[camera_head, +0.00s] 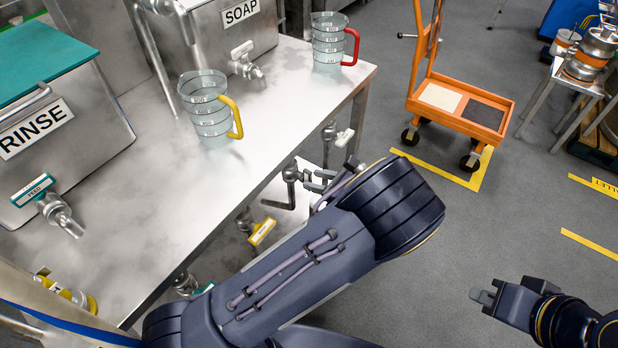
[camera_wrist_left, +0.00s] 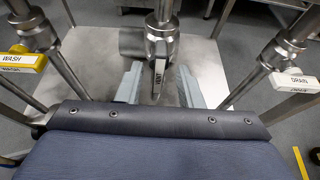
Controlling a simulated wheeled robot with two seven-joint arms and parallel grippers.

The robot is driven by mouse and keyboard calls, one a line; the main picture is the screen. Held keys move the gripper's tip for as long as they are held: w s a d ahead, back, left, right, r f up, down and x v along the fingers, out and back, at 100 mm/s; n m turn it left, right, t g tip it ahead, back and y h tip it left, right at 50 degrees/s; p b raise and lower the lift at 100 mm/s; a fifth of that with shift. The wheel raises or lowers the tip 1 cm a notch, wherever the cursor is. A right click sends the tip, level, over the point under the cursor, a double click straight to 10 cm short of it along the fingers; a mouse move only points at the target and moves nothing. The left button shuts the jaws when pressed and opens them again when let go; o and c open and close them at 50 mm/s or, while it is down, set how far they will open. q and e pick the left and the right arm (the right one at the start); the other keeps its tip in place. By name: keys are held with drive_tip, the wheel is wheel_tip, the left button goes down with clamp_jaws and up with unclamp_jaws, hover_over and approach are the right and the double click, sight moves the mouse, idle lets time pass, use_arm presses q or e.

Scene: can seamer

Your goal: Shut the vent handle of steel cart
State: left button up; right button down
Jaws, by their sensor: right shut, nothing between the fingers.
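The vent valve's grey handle (camera_wrist_left: 159,78), lettered VENT, shows in the left wrist view below a steel pipe, pointing down the picture. My left gripper (camera_wrist_left: 158,88) is open, one finger on each side of the handle, with visible gaps. I cannot tell their exact difference in depth. In the head view, my left gripper (camera_head: 314,182) is beside the vent valve (camera_head: 290,174), under the edge of the steel cart (camera_head: 150,240). My forearm covers part of the cart's underside. My right gripper (camera_head: 484,297) is shut and empty over the floor at the lower right.
A yellow WASH handle (camera_wrist_left: 27,58) and a white DRAIN handle (camera_wrist_left: 294,82) flank the vent valve. Two measuring jugs (camera_head: 207,108) (camera_head: 329,42) and RINSE and SOAP tanks stand on the cart top.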

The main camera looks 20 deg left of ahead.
sight(311, 179)
use_arm(q)
drive_tip(key=shift+x, duration=1.7)
drive_tip(key=shift+c, duration=0.2)
clamp_jaws()
